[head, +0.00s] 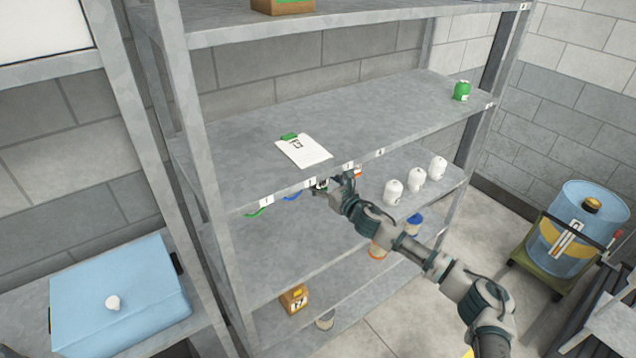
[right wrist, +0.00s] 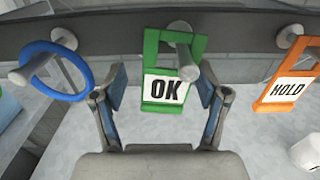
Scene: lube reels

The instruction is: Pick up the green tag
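The green tag (right wrist: 151,62) is a green frame around a white label reading "OK". It hangs from a grey peg on the shelf's front edge in the right wrist view. My right gripper (right wrist: 161,88) is open, with one finger on each side of the tag. The left finger is apart from it; the right finger is very close to its edge, and I cannot tell whether they touch. In the head view my right gripper (head: 334,186) is at the middle shelf's front edge and largely hides the tag. My left gripper is not in view.
A blue ring (right wrist: 50,70) hangs left of the tag and an orange "HOLD" tag (right wrist: 286,88) hangs right. A white clipboard (head: 304,152) lies on the shelf above. White bottles (head: 393,192) stand on the shelf below. A blue drum (head: 574,232) stands at right.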

